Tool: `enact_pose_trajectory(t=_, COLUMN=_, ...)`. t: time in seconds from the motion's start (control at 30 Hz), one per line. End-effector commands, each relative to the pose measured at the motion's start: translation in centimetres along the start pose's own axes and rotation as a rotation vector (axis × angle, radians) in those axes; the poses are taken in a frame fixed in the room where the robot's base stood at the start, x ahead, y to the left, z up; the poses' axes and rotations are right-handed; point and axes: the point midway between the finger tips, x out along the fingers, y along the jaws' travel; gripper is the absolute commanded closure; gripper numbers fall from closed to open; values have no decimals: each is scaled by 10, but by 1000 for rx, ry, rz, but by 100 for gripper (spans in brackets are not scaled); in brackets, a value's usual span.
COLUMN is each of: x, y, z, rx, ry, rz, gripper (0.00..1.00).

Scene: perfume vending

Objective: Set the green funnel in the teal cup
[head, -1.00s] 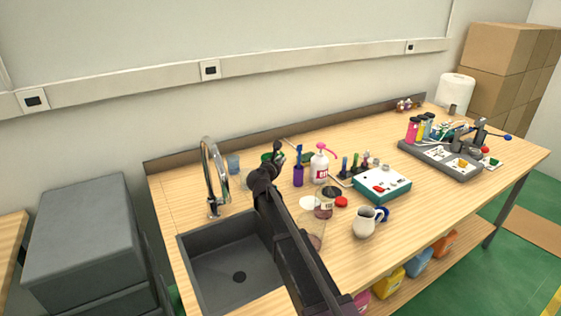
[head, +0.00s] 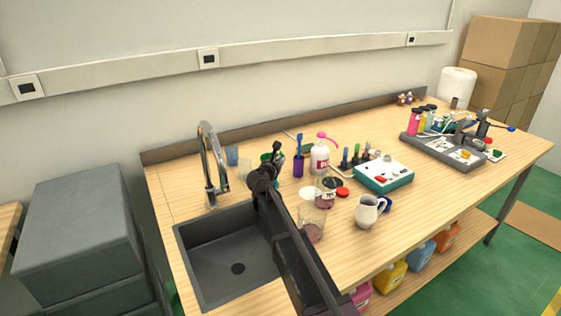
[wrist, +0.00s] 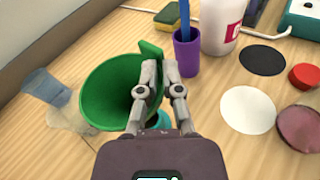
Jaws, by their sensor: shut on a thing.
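The green funnel (wrist: 100,88) fills the left-middle of the wrist view, its wide mouth facing the camera. My gripper (wrist: 160,70) is shut on the tab at the funnel's rim. In the head view, my gripper (head: 277,152) is above the back of the table, right of the tap, and largely covers the funnel (head: 265,157). A small teal patch (wrist: 164,119), likely the teal cup, shows below and between my fingers. The rest of it is hidden by my gripper and the funnel, so I cannot tell whether funnel and cup touch.
A blue cup (wrist: 42,86) and a clear glass (wrist: 75,122) stand left of the funnel. A purple cup (wrist: 186,55) with a blue handle is close on the right, beside a white bottle (wrist: 220,22). The sink (head: 190,266) lies at front left.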

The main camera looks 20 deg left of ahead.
Motion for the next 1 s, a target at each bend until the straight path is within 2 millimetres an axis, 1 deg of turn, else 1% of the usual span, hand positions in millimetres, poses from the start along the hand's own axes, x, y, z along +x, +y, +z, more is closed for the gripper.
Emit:
enact_pose_trajectory(t=0.03, x=1, y=-1, z=-6, rx=0, ry=0, rz=0, gripper=100)
enact_pose_trajectory(t=0.6, x=6, y=-5, z=-36, rx=0, ry=0, rz=1, gripper=100)
enact_pose_trajectory(t=0.8, x=7, y=-6, z=-42, rx=0, ry=0, rz=1, gripper=100)
enact_pose_trajectory(t=1.0, x=7, y=-6, z=-43, rx=0, ry=0, rz=1, gripper=100)
